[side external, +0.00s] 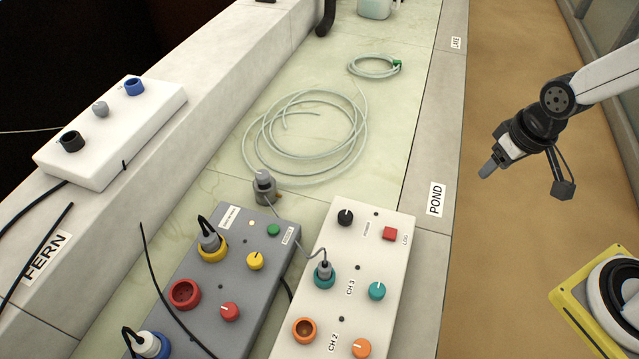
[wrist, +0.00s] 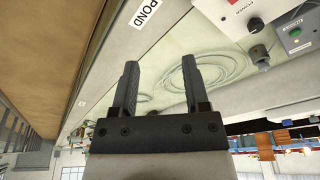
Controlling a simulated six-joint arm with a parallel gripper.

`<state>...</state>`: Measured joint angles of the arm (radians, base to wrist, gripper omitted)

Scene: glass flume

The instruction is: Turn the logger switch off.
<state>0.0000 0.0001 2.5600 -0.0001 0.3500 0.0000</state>
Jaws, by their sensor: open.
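The box's end also shows at the top of the wrist view (wrist: 225,20), with the black knob (wrist: 256,24) and part of the red switch (wrist: 233,2). Which control is the logger switch is not certain, and its setting is too small to tell. My gripper (side external: 487,170) is open and empty, right of the box and apart from it. Its two fingers (wrist: 160,66) show in the wrist view.
A grey box (side external: 230,270) with plugs and coloured knobs stands left of the white box. Coiled clear tubing (side external: 305,135) lies behind. A stone ledge labelled POND (side external: 436,199) borders the right side.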

